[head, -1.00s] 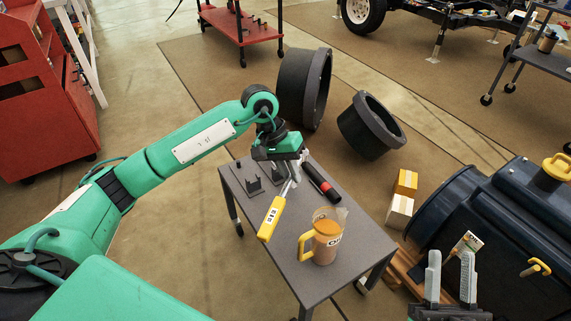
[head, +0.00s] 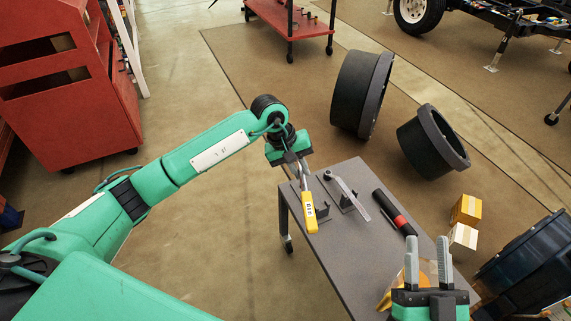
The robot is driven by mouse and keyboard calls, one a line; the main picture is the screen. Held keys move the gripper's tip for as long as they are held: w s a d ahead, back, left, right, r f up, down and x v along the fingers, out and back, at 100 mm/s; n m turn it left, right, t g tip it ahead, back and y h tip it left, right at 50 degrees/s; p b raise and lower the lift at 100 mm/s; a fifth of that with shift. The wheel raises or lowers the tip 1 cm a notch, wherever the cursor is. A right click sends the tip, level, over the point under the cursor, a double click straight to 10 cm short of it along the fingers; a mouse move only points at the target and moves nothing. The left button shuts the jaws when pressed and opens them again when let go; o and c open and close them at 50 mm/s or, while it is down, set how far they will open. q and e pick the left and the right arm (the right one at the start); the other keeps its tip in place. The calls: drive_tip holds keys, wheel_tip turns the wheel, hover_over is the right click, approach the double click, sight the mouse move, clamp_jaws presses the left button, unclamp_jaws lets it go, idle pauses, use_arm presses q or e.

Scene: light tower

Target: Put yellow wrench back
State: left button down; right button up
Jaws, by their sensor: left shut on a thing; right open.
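The yellow wrench (head: 309,213) hangs from my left gripper (head: 298,172), which is shut on its grey metal end. Its yellow handle points down, at the left edge of the grey table (head: 340,262) in the picture. Small dark holder brackets (head: 347,201) stand on the table beside the handle; I cannot tell whether the wrench touches one. A grey metal tool (head: 352,196) with a ring end lies by the brackets. My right gripper (head: 427,262) is open and empty, over the near right part of the table.
A black flashlight (head: 388,206) with a red band lies on the table. An orange mug (head: 384,302) is mostly hidden behind my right gripper. Two boxes (head: 466,209) (head: 462,236) and large black ring-shaped parts (head: 361,95) (head: 432,143) stand on the floor. A red cabinet (head: 85,110) is at left.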

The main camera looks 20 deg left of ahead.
use_arm(q)
drive_tip(key=w+d+f+n+t, duration=0.1)
drive_tip(key=w+d+f+n, duration=0.2)
drive_tip(key=f, duration=0.1)
drive_tip(key=shift+w+d+n, duration=0.25)
drive_tip(key=shift+w+n, duration=0.15)
use_arm(e)
drive_tip(key=shift+w+a+f+g, duration=0.15)
drive_tip(key=shift+a+f+g, duration=0.15)
drive_tip(key=shift+f, duration=0.15)
drive_tip(key=shift+w+a+f+g, duration=0.2)
drive_tip(key=shift+f+g, duration=0.1)
drive_tip(key=shift+f, duration=0.15)
